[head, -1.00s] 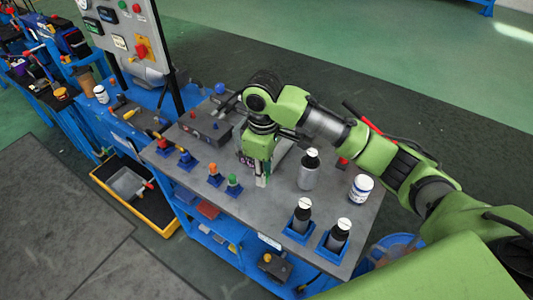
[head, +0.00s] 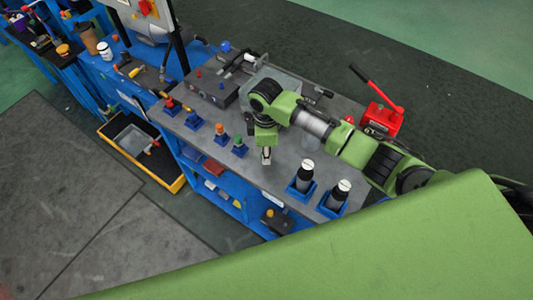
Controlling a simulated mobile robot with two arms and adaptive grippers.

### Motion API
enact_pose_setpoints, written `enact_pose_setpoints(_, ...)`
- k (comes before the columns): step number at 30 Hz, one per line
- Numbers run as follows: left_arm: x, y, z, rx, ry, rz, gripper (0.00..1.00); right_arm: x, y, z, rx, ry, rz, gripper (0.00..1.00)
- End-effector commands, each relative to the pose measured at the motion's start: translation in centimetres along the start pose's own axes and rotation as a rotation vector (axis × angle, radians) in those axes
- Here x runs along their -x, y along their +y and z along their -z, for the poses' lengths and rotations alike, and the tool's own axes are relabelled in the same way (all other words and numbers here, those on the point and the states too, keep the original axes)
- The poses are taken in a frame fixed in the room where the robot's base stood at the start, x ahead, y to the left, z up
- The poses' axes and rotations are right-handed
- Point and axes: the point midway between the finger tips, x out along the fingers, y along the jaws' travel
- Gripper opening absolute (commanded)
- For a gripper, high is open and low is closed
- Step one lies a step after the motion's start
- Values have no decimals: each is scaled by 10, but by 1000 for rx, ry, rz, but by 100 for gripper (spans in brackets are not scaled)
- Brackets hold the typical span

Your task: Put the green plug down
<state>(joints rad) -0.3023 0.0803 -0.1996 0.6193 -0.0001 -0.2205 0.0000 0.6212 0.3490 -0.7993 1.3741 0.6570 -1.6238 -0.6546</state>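The green plug (head: 239,140) stands upright in a small blue holder (head: 240,151) near the front edge of the grey bench top (head: 275,177). My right gripper (head: 266,157) points down over the bench, just right of the green plug and apart from it. Nothing is visible in it. Its fingers are small and seen at an angle, so their opening is unclear. My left gripper is not in view.
An orange plug (head: 221,130) and two more holders with plugs stand in a row to the left. A red toolbox (head: 382,119) is behind. My arm covers part of the bench.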

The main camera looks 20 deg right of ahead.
Motion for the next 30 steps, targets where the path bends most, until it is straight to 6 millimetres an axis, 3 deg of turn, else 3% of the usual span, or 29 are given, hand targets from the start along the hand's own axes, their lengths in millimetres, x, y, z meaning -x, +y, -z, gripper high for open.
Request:
enact_pose_setpoints(6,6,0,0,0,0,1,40,-28,-1,0,0,-1,3,0)
enact_pose_setpoints(19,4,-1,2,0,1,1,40,-36,-1,0,0,-1,1,0)
enact_pose_setpoints(20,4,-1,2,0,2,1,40,-36,-1,0,0,-1,1,26)
enact_pose_setpoints(21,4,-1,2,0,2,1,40,-36,-1,0,0,-1,1,37)
enact_pose_setpoints(30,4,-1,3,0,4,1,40,-35,-1,0,0,-1,1,38)
